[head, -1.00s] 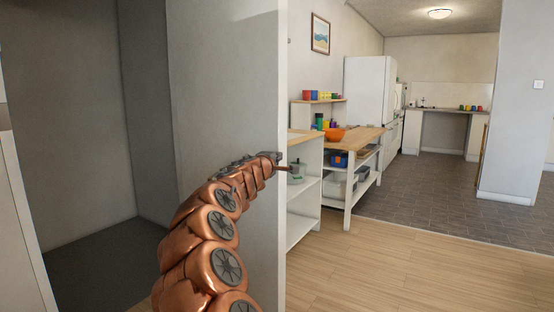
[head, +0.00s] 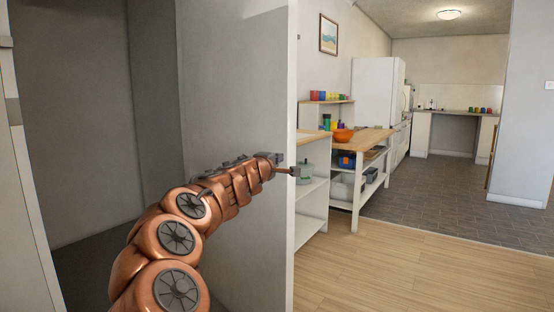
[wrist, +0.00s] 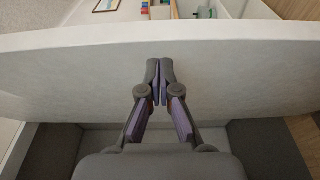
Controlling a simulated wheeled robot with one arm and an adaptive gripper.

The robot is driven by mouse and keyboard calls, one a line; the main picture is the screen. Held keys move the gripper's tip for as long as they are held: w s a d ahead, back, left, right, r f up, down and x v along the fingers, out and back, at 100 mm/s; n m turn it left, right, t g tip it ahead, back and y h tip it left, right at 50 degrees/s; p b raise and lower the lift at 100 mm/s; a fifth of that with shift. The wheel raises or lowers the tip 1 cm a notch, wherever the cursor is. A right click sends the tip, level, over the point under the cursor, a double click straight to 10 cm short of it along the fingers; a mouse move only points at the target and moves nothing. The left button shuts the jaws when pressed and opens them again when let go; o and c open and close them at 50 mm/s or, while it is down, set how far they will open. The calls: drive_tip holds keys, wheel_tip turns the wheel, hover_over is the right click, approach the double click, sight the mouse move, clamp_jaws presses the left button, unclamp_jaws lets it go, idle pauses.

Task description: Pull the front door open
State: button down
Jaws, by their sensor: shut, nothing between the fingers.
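The front door (head: 240,110) is a plain pale grey panel. It stands swung open in the head view, and the dark, empty cabinet interior (head: 80,120) shows to its left. My gripper (wrist: 159,68) is shut and empty in the wrist view, with its fingertips together. They are over the door's broad face, just short of its pale edge (wrist: 70,42). In the head view my arm reaches across the door's inner side, and the gripper end (head: 288,170) is at the door's free edge. I cannot tell whether the fingertips touch the panel. No handle is clearly visible.
Beyond the door, a white shelf unit (head: 312,205) and a wooden-topped trolley (head: 368,140) with an orange bowl (head: 343,136) stand along the wall. A white fridge (head: 378,92) is behind. The wooden floor (head: 400,270) at right is clear.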

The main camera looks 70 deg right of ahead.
drive_tip(key=s+a, duration=0.1)
drive_tip(key=a, duration=0.5)
drive_tip(key=shift+s+a+r, duration=0.15)
drive_tip(key=shift+s, duration=0.25)
